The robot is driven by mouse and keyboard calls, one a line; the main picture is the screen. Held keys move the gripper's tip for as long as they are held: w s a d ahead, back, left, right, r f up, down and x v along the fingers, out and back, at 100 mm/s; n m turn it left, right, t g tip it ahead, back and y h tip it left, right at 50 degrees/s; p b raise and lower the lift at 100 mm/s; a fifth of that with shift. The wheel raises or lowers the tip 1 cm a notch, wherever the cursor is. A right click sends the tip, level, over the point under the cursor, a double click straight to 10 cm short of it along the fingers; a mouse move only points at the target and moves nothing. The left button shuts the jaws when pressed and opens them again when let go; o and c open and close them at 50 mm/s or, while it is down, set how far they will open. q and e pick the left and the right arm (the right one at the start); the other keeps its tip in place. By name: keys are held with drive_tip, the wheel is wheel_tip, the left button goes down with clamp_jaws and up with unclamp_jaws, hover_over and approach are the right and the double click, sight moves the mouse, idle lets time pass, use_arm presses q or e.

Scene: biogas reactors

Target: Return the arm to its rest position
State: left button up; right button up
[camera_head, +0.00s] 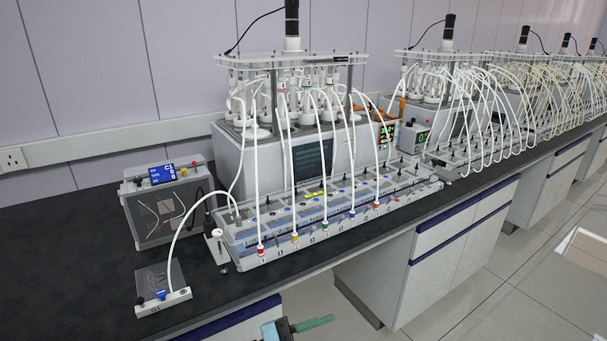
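Part of one gripper (312,325) shows at the bottom edge, in front of the bench and over the floor. I take it for my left gripper, as its green finger points to the right from a dark mount and a light blue part. Only one finger shows clearly, and the rest is cut off by the frame. It touches nothing that I can see. No other gripper is in view.
The black bench (85,285) runs along the wall. It bears a reactor unit (245,165), a long tube rack (330,230), a grey box with a display (165,205) and a small white tube holder (163,303). Floor (470,295) is clear at lower right.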

use_arm(q)
drive_tip(key=s+a+f+n+t+y, duration=0.5)
drive_tip(key=a+f+n+y, duration=0.2)
drive_tip(key=a+f+n, duration=0.15)
drive_tip(key=s+a+f+n+t+y, duration=0.5)
drive_tip(key=a+f+n+y, duration=0.2)
drive_tip(key=n, duration=0.3)
drive_tip(key=s+a+f+n+g+y, duration=0.1)
drive_tip(key=s+a+f+g+y, duration=0.1)
drive_tip(key=s, duration=0.7)
drive_tip(key=s+a+f+n+g+y+p, duration=0.1)
drive_tip(key=s+a+f+g, duration=0.3)
drive_tip(key=s, duration=0.5)
wheel_tip(320, 180, down, 3)
drive_tip(key=a+n+y, duration=0.1)
drive_tip(key=a, duration=0.1)
drive_tip(key=shift+a, duration=0.3)
use_arm(e)
drive_tip(key=shift+w+d+r+t, duration=0.15)
drive_tip(key=shift+w+r+t, duration=0.15)
drive_tip(key=shift+w+r, duration=0.75)
use_arm(q)
drive_tip(key=shift+s, duration=0.1)
use_arm(e)
drive_tip(key=shift+s, duration=0.1)
drive_tip(key=shift+s+d, duration=0.1)
use_arm(q)
drive_tip(key=shift+o, duration=0.4)
drive_tip(key=shift+f, duration=0.1)
